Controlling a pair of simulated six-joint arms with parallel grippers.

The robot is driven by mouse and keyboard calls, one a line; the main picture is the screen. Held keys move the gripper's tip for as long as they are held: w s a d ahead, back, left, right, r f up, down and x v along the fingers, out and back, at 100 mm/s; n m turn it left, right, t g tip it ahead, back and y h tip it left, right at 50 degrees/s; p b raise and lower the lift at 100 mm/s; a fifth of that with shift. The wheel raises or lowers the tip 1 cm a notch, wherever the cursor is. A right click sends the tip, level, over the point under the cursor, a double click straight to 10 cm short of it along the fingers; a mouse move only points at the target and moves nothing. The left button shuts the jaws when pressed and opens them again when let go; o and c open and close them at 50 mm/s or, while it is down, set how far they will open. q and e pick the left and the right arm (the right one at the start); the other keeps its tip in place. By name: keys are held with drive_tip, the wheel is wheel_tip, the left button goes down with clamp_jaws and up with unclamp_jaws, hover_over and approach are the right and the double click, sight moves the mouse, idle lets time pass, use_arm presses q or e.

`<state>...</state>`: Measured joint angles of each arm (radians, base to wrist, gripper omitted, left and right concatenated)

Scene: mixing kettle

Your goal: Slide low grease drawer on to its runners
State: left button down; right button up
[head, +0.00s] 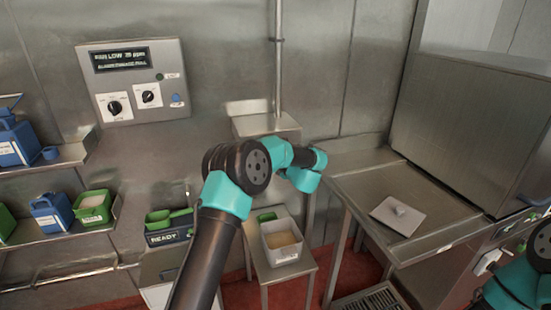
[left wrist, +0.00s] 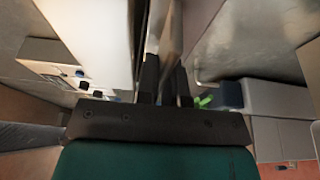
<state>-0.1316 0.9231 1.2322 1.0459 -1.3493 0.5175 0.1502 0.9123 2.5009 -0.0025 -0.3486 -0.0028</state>
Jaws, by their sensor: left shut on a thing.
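My left arm reaches up from the bottom middle of the head view, and its wrist stands in front of the back wall. Its fingers are hidden there. In the left wrist view the left gripper (left wrist: 165,88) is shut on a grey metal piece (left wrist: 163,40) that runs away from the fingers. I cannot tell whether this piece is the low grease drawer. The runners cannot be made out. Part of my right arm shows at the lower right edge of the head view, but its gripper is out of view.
A wall control panel (head: 138,82) is at the upper left. Shelves (head: 75,155) hold blue and green containers. A plate with a knob (head: 398,213) lies on the steel counter (head: 350,185), beside a large steel housing (head: 470,130).

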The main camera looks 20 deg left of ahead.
use_arm(q)
drive_tip(key=c, duration=0.7)
unclamp_jaws()
drive_tip(key=shift+v, duration=3.5)
